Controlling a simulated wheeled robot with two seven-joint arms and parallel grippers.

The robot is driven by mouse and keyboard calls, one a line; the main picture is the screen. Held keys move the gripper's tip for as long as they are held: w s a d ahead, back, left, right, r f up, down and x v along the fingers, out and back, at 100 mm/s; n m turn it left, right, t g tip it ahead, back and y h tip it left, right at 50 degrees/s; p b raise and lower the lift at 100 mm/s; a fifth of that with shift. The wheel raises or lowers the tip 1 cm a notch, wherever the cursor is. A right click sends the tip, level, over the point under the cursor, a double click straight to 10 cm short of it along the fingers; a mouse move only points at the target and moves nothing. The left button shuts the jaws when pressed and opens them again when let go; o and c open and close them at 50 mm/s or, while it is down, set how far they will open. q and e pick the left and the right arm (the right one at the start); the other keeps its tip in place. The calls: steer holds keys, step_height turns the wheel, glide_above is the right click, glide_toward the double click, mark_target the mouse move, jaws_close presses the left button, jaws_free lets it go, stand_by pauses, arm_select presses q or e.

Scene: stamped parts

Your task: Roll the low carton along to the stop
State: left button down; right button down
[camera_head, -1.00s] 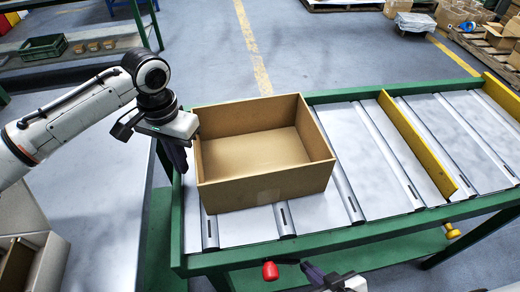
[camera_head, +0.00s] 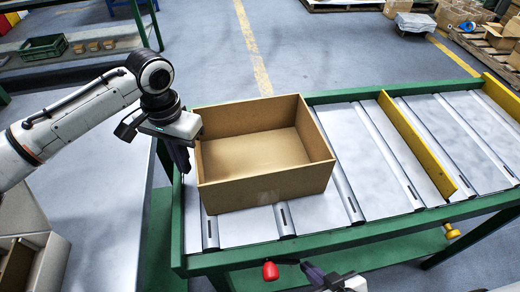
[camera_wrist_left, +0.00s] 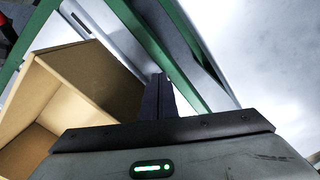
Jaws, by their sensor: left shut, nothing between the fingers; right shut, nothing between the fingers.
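The low carton (camera_head: 265,187), brown and open-topped, sits upright on the rollers at the left part of the conveyor. It also shows at the left of the left wrist view (camera_wrist_left: 85,75). My left gripper (camera_head: 183,160) is shut and empty, fingers down, just beside the carton's left wall; I cannot tell whether it touches. Its shut fingers show in the left wrist view (camera_wrist_left: 158,90). A yellow bar (camera_head: 415,145) stands across the rollers to the right of the carton, apart from it. My right gripper (camera_head: 312,270) is partly visible at the bottom edge, in front of the conveyor.
The conveyor has green side rails (camera_head: 350,238) and silver rollers (camera_head: 345,192). Rollers between carton and yellow bar are clear. Another yellow board (camera_head: 502,95) stands at the far right end. A red knob (camera_head: 270,271) and a yellow knob (camera_head: 452,231) are at the front.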

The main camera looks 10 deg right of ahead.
arm_select(q)
steer(key=shift+d+p, duration=0.85)
steer(key=shift+d, duration=2)
steer(key=shift+w+d, duration=0.1)
steer(key=shift+d, duration=3.6)
steer(key=shift+w+d, duration=0.1)
steer(key=shift+d, duration=1.35)
